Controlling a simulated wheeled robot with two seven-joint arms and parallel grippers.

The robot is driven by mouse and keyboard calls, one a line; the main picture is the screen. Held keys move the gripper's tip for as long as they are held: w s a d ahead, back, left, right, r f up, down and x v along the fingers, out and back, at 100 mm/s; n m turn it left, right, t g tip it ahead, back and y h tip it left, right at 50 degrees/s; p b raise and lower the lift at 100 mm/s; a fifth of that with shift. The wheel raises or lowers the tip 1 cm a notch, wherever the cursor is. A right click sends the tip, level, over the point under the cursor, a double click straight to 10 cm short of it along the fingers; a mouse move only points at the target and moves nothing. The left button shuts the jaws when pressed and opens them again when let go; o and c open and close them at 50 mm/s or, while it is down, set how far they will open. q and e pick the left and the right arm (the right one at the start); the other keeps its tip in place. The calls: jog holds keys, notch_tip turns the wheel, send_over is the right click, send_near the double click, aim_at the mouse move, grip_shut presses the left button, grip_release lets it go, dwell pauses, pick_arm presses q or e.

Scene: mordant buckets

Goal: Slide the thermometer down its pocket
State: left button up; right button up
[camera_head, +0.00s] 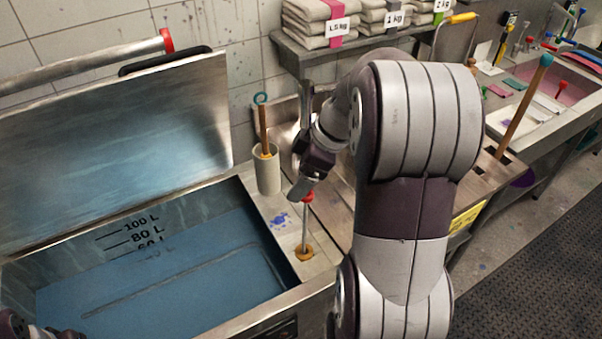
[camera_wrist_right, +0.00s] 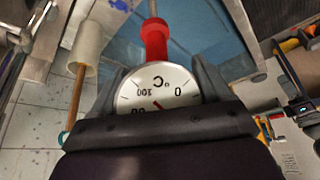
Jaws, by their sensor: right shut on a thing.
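The thermometer has a round white dial (camera_wrist_right: 160,88) marked in °C, a red neck (camera_wrist_right: 154,38) and a thin metal stem (camera_head: 306,225). My right gripper (camera_head: 307,183) is shut on the dial, with one finger on each side in the right wrist view. The stem hangs near upright over the brass pocket (camera_head: 304,254) on the vat's right rim. Its lower end meets the pocket's mouth in the head view; I cannot tell how far it is inside. Dark parts of my left gripper (camera_head: 38,328) show at the lower left corner, cut off by the frame.
The open vat (camera_head: 170,270) of blue liquid lies left of the pocket, its lid (camera_head: 120,150) raised behind. A pale cup (camera_head: 268,174) holding a wooden-handled tool stands behind the pocket. A shelf (camera_head: 345,45) with folded bags hangs above. My right arm hides part of the counter.

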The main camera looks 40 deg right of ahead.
aim_at(298, 159)
jog(key=shift+r+p, duration=2.15)
jog(key=shift+r, duration=0.2)
jog(key=shift+r+p, duration=0.1)
jog(key=shift+p, duration=0.3)
jog(key=shift+n+g+p, duration=0.4)
jog(key=shift+n+p, duration=0.65)
jog(key=shift+n, duration=0.05)
jog(key=shift+a+f, duration=0.25)
